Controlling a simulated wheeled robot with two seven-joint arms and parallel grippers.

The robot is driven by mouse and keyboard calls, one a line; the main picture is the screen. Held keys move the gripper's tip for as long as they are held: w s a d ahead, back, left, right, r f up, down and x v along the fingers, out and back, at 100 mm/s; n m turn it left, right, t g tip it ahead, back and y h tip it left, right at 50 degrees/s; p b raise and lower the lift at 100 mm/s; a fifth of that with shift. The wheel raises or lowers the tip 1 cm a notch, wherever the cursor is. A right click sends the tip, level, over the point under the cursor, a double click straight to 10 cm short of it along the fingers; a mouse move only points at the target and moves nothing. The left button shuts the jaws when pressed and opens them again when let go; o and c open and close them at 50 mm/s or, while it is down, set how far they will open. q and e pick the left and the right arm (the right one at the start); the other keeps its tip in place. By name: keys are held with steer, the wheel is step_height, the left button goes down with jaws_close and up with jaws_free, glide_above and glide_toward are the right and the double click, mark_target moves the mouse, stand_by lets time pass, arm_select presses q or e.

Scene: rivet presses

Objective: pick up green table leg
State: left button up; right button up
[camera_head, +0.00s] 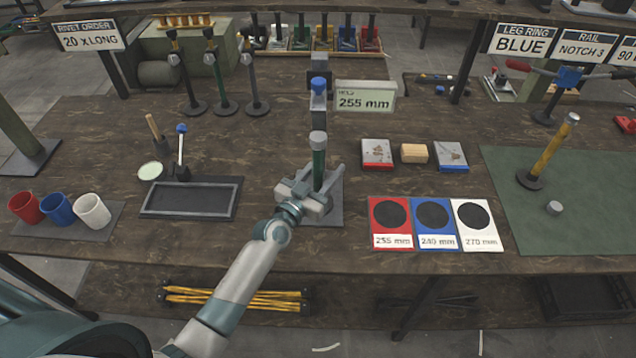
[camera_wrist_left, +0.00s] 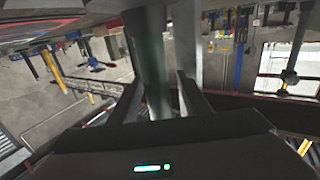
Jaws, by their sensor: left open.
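The green table leg (camera_head: 319,168) stands upright on a grey base plate near the middle of the table, below a press with a blue top. It has a grey cap at its upper end. My left gripper (camera_head: 318,186) is open, with its fingers on either side of the leg's lower part. In the left wrist view the leg (camera_wrist_left: 150,65) runs between the two fingers (camera_wrist_left: 158,98), with a visible gap at the right finger. The leg's foot is hidden behind the gripper. My right gripper is not in view.
A black tray (camera_head: 190,212) and three cups (camera_head: 58,209) lie left. Red, blue and white size cards (camera_head: 433,242) lie right, near a green mat (camera_head: 590,215) with a yellow leg (camera_head: 552,150). Several standing legs (camera_head: 220,95) are behind. A 255 mm sign (camera_head: 365,97) is beside the press.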

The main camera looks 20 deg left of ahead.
arm_select(q)
jaws_close()
steer(key=shift+r, duration=0.2)
stand_by(0.3)
